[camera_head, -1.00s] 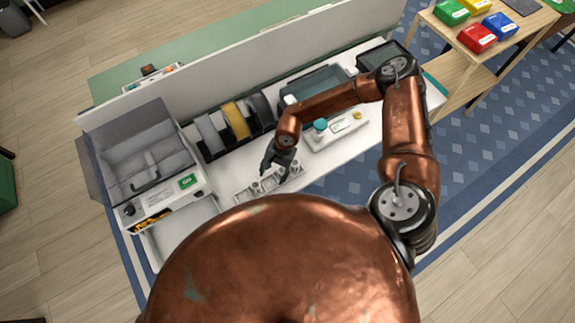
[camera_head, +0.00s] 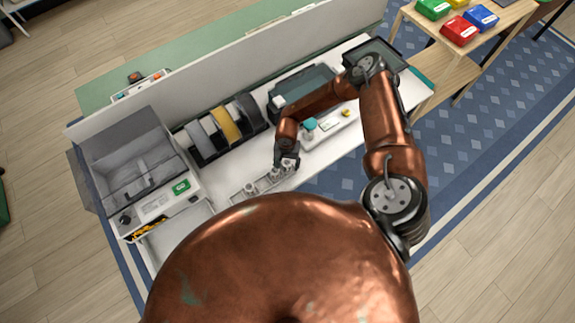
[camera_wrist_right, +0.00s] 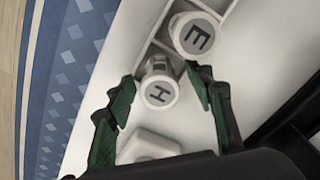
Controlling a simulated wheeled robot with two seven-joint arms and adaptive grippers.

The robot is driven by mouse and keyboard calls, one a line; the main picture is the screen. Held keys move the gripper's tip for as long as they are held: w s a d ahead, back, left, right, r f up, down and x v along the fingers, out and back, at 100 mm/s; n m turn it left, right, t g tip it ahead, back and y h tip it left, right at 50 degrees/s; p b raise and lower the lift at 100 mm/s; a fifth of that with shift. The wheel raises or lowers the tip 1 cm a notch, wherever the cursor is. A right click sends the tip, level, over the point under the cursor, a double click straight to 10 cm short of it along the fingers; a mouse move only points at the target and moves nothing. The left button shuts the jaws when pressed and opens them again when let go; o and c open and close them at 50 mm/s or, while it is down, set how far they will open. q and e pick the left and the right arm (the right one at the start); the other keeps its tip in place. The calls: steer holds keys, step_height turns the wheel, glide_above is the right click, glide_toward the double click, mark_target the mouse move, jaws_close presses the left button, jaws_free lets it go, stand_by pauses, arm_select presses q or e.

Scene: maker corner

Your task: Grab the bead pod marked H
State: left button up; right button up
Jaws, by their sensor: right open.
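The bead pod marked H (camera_wrist_right: 159,92) is a small pale cylinder with a dark grey lettered disc on its end. In the right wrist view it lies between the two green-padded fingers of my right gripper (camera_wrist_right: 160,80), which is open around it. I cannot tell whether a finger touches it. A second pod, marked E (camera_wrist_right: 197,36), sits just beyond the right fingertip. In the head view my right gripper (camera_head: 287,162) is low over the right end of a pale pod rack (camera_head: 236,199). My left gripper is not in view.
A grey-lidded machine (camera_head: 128,165) stands at the left of the white bench. Filament spools (camera_head: 226,124) and a dark green bin (camera_head: 302,86) line the back. A white tray with a teal-capped jar (camera_head: 310,124) is right of the gripper.

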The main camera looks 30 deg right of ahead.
steer(key=c, duration=1.3)
steer(key=shift+r, duration=0.1)
